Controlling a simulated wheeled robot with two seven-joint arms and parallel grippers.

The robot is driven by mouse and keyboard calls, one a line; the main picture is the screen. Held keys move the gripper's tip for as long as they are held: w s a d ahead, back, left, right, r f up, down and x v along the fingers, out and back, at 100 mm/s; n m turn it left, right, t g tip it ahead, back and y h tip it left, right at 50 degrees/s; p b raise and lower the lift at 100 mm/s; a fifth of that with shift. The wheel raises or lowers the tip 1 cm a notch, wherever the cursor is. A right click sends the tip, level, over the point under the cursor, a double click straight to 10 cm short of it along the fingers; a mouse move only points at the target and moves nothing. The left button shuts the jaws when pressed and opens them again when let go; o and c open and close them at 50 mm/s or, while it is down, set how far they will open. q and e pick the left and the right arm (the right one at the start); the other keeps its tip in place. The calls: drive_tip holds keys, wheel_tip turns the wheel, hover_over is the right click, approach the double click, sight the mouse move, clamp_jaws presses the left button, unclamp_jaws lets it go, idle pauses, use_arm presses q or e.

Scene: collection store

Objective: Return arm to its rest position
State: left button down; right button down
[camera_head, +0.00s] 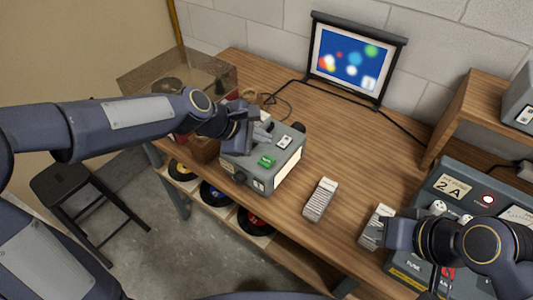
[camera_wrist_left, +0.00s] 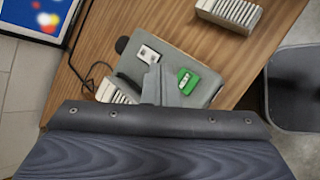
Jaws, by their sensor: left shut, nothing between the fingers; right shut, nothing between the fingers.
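My left arm reaches in from the left. Its gripper (camera_head: 262,132) is shut and empty, above the grey projector-like box (camera_head: 262,180) on the wooden table. A green piece (camera_head: 267,160) and a white label sit on top of that box. In the left wrist view the closed fingers (camera_wrist_left: 166,88) show over the same box, beside the green piece (camera_wrist_left: 188,80). My right gripper (camera_head: 390,234) is shut and empty at the lower right, close to a pale ribbed block (camera_head: 376,226). Whether it touches the block I cannot tell.
A second ribbed block (camera_head: 320,199) lies mid-table. A grey control panel (camera_head: 455,187) stands at the right, under my right arm. A screen (camera_head: 350,58) stands at the back. A clear case (camera_head: 190,72) is back left. A black stool (camera_head: 75,190) stands on the floor.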

use_arm(q)
drive_tip(key=shift+f, duration=0.1)
idle(0.7)
drive_tip(key=s+a+r+m+y, duration=0.25)
drive_tip(key=s+a+m, duration=0.35)
drive_tip(key=s+a, duration=0.5)
drive_tip(key=s+a+f+m+t+y, duration=0.1)
drive_tip(key=s+a+f+m, duration=0.2)
drive_tip(key=s+a+m, duration=0.4)
drive_tip(key=s+a, duration=0.1)
drive_tip(key=s, duration=0.4)
drive_tip(key=shift+s+a+y, duration=0.25)
drive_tip(key=shift+y, duration=0.1)
idle(0.7)
